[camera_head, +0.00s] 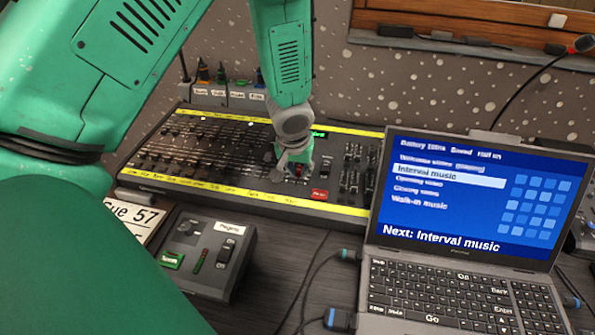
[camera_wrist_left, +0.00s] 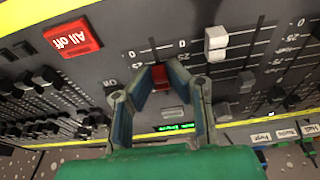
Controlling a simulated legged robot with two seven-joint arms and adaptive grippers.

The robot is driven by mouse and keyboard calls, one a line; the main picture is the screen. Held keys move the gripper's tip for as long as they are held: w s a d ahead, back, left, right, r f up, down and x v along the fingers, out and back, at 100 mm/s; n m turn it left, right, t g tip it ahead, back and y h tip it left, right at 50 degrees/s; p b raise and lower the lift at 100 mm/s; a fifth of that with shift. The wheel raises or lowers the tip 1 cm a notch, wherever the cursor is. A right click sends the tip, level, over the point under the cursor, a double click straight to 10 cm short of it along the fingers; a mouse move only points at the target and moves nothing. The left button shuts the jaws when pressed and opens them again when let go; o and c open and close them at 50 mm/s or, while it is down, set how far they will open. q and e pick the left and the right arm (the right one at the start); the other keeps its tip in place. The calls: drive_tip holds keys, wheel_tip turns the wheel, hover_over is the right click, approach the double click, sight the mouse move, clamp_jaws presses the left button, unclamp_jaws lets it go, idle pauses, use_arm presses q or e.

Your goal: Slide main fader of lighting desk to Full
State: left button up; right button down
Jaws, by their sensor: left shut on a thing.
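The lighting desk (camera_head: 345,208) is a long dark panel with yellow strips along its edges and many faders. My left gripper (camera_head: 291,166) reaches down onto it right of the desk's middle. In the left wrist view, its two fingers (camera_wrist_left: 160,76) are closed around a red fader cap (camera_wrist_left: 162,78), one on each side. A short dark piece of that fader's slot shows beyond the cap, with a "0" mark beside it. A red "All off" button (camera_wrist_left: 72,38) lies beside this fader. My right gripper is not in view.
A pale fader cap (camera_wrist_left: 216,42) stands near the held one. An open laptop (camera_head: 465,205) overlaps the desk's right end. A small control box (camera_head: 200,252) and a "Cue 57" card (camera_head: 128,218) lie in front. Cables (camera_head: 310,275) run between box and laptop.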

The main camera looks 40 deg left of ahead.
sight(302, 165)
use_arm(q)
drive_tip(key=shift+w+a+r, duration=0.1)
drive_tip(key=shift+w+a, duration=0.2)
drive_tip(key=shift+w, duration=0.15)
drive_tip(key=shift+w+a+r+p, duration=0.1)
drive_tip(key=shift+w+a+p, duration=0.15)
drive_tip(key=shift+w+p, duration=0.25)
drive_tip(key=shift+w+a+p, duration=0.2)
drive_tip(key=shift+w+p, duration=0.15)
drive_tip(key=shift+w, duration=0.15)
drive_tip(key=o, duration=0.4)
drive_tip(key=shift+o, duration=0.3)
drive_tip(key=shift+s+r+p, duration=0.1)
drive_tip(key=shift+r+p, duration=1.15)
drive_tip(key=shift+r, duration=0.05)
drive_tip(key=shift+f, duration=0.1)
